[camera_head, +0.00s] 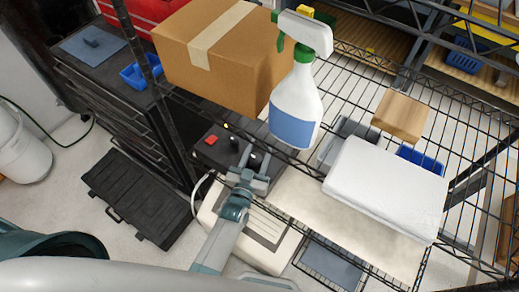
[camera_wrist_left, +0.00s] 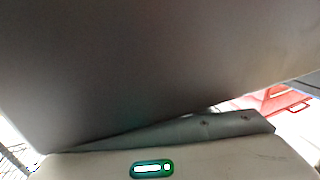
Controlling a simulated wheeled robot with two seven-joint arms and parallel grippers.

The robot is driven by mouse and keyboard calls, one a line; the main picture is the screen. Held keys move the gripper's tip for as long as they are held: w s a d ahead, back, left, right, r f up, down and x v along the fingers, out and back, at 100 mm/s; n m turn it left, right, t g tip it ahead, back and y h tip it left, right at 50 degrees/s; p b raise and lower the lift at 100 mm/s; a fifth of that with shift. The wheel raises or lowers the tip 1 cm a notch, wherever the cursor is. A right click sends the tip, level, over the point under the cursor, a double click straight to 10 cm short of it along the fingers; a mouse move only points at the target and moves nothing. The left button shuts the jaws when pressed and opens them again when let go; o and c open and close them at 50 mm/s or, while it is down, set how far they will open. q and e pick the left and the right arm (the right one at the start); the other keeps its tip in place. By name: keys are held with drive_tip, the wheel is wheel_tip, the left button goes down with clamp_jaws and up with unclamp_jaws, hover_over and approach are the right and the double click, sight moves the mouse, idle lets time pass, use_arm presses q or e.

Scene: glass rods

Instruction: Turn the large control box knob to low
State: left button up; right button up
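The dark control box (camera_head: 207,154) sits on the shelf below the cardboard box in the head view. It has a red button, a small yellow light and black knobs. One black knob (camera_head: 234,144) stands clear of the gripper. Another black knob (camera_head: 255,161) shows at my right gripper (camera_head: 256,162), which reaches in from below with its fingers apart. I cannot tell whether the fingers touch this knob, and its pointer setting is not readable. My left gripper is in neither view; the left wrist view shows mostly a close grey surface.
A spray bottle (camera_head: 297,105) and a cardboard box (camera_head: 222,55) stand close above the control box. A white packet (camera_head: 386,190) lies to the right on the wire shelf. A black case (camera_head: 138,196) lies on the floor at left. A white device (camera_head: 250,238) is below my right gripper.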

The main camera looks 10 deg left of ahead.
use_arm(q)
drive_tip(key=shift+o, duration=1.2)
drive_tip(key=shift+s, duration=0.5)
drive_tip(key=s+a+b, duration=0.2)
drive_tip(key=s+b, duration=0.2)
drive_tip(key=s, duration=1.2)
drive_tip(key=shift+s, duration=0.15)
drive_tip(key=shift+a+b, duration=0.1)
drive_tip(key=shift+b, duration=0.25)
drive_tip(key=shift+c, duration=0.2)
